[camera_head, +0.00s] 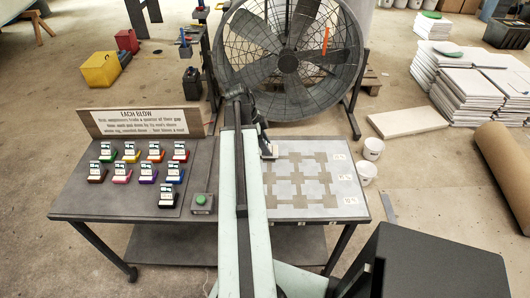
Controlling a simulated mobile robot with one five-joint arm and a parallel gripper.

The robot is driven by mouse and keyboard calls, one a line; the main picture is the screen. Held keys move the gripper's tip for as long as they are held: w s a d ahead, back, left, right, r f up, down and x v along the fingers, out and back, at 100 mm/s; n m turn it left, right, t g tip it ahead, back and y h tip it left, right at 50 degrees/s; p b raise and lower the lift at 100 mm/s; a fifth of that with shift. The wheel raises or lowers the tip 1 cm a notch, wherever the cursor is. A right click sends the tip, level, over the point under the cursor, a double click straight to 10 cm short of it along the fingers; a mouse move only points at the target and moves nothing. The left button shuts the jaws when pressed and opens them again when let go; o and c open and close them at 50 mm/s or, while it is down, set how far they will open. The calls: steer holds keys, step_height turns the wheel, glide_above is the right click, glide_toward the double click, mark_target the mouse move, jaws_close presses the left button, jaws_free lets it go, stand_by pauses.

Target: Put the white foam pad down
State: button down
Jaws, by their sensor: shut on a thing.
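My gripper (266,143) is beyond the middle of the table, at the upper left corner of a pale grey board. It is shut on a small white foam pad (270,152), of which only a little shows. The pad is at or just above the board; I cannot tell whether it touches. The pale board (345,178) lies on the right half of the table and bears a pattern of darker grey patches and small labels along its right side. My arm covers the middle of the table and the board's left edge.
Several coloured blocks with white tops stand on a dark panel (135,205) at left, before a sign (145,122). A green button box (202,202) sits beside my arm. A large fan (288,62) stands behind the table (70,200). White cups (373,148) stand at right.

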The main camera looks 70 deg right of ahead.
step_height(320, 180, down, 2)
steer(key=shift+f+b, duration=0.25)
steer(key=shift+b, duration=0.2)
steer(key=shift+r, duration=0.2)
steer(key=shift+f, duration=0.1)
steer(key=c, duration=0.9)
jaws_free()
steer(key=shift+w+r+p, duration=0.1)
steer(key=shift+r+p, duration=0.3)
steer(key=shift+p, duration=0.1)
steer(key=p+v, duration=1)
steer(key=v, duration=0.1)
steer(key=shift+r+p, duration=0.2)
steer(key=shift+p, duration=0.1)
